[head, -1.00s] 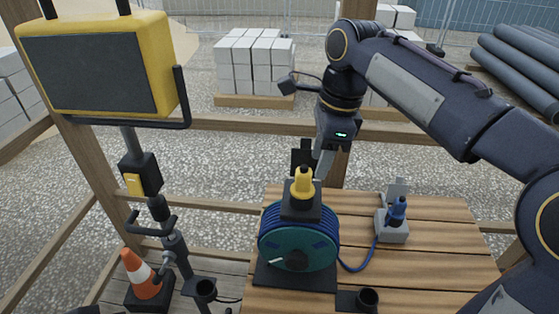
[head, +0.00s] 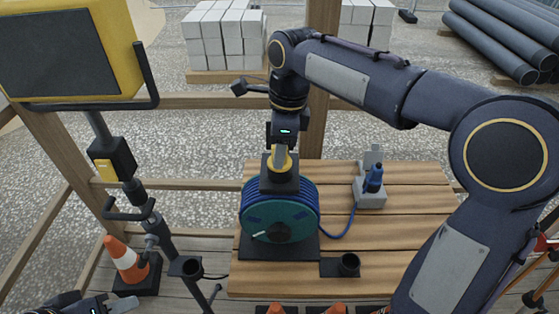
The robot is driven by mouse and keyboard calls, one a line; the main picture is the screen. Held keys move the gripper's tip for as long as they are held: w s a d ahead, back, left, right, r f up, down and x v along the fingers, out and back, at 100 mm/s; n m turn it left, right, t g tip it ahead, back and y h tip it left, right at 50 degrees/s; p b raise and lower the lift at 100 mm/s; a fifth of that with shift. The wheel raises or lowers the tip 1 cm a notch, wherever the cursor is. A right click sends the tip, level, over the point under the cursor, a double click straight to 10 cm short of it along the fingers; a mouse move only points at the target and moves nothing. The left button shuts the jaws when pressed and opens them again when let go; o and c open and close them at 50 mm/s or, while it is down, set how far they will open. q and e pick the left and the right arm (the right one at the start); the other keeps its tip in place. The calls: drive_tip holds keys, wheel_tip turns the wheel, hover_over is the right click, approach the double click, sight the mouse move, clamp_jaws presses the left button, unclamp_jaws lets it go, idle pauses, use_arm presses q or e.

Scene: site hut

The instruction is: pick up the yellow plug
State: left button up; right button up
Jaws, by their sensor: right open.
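The yellow plug (head: 288,163) sits upright on the black block on top of the blue cable reel (head: 280,218). My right gripper (head: 281,155) is open and comes down over the plug from behind. One grey finger covers much of the plug, with yellow showing on both sides; the other finger is hard to make out. I cannot tell whether the fingers touch the plug. My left gripper (head: 112,304) is low at the bottom left edge, far from the plug and partly cut off.
A blue plug (head: 374,177) stands in a grey socket box (head: 370,197), its cable running to the reel. A work lamp on a stand (head: 105,165) and an orange cone (head: 124,260) are at left.

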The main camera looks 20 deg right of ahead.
drive_tip(key=c, duration=0.9)
drive_tip(key=shift+o, duration=0.2)
